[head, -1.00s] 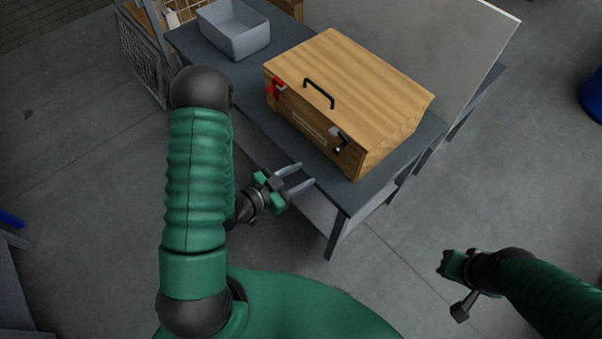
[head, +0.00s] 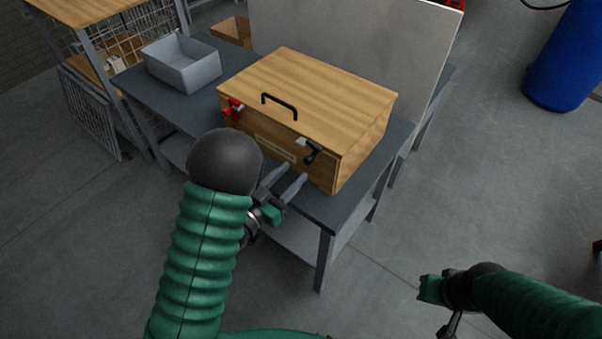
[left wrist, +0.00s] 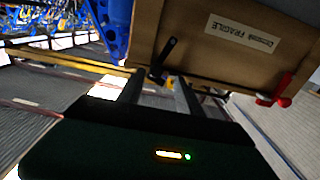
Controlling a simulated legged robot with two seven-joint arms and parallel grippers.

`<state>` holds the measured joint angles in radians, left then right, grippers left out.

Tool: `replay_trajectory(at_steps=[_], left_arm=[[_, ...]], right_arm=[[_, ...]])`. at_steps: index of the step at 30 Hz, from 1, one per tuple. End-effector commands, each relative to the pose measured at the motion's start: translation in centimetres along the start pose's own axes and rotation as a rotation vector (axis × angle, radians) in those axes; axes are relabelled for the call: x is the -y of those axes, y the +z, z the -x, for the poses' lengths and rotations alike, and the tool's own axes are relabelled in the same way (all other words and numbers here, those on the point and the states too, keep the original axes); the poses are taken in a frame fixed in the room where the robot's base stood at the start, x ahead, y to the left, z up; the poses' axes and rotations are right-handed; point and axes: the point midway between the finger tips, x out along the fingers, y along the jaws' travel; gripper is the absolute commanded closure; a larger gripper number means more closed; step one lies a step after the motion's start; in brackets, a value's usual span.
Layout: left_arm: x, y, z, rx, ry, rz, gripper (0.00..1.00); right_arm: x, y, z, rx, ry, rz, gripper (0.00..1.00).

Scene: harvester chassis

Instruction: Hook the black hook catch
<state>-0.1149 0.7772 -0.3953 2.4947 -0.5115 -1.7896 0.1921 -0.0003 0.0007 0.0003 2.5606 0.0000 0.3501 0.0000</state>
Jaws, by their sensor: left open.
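A wooden box (head: 300,85) with a black handle on its lid stands on the dark table. The black hook catch (head: 311,152) is on the right part of its front; it also shows in the left wrist view (left wrist: 162,62), beyond my fingers. A red catch (head: 231,108) is on the left part of the front, seen also in the left wrist view (left wrist: 277,90). My left gripper (head: 287,184) is open and empty, in front of the box, below and left of the black catch.
A grey bin (head: 181,65) stands on the table left of the box. A pale upright panel (head: 350,50) is behind the box. A wire rack (head: 100,60) is at the left, a blue barrel (head: 565,60) at the right. Floor right of the table is clear.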

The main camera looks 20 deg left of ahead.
Motion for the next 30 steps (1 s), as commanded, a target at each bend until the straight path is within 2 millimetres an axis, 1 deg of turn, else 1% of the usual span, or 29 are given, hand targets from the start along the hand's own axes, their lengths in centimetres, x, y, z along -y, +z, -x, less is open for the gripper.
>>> replay_trajectory(at_steps=[1,3,6,10,17,26,27,30], left_arm=[[-0.2,-0.1,-1.2,0.001,0.006,0.0,0.58],[-0.2,-0.1,-2.6,0.001,0.005,0.0,0.58],[0.0,0.0,-4.0,0.003,0.003,0.001,0.58],[0.1,0.0,-4.8,0.003,0.001,0.003,0.58],[0.1,0.0,-4.8,0.005,0.001,0.003,0.58],[0.0,0.0,-4.8,0.004,0.002,0.002,0.98],[0.0,0.0,-4.8,0.004,0.002,0.002,1.0],[0.0,0.0,-4.9,0.004,0.003,0.003,1.0]], right_arm=[[0.0,-0.1,0.3,-0.001,0.0,-0.001,1.0],[0.0,-0.1,0.4,-0.002,0.0,-0.001,1.0],[0.0,-0.1,0.3,-0.002,0.0,-0.001,1.0],[0.0,-0.1,0.3,-0.002,0.0,-0.001,1.0],[0.0,-0.1,0.3,-0.001,0.0,0.0,1.0],[0.0,-0.1,0.3,-0.001,0.0,-0.001,1.0],[0.0,-0.1,0.3,-0.001,0.0,-0.001,1.0],[0.0,-0.1,0.3,-0.001,0.0,-0.001,1.0]])
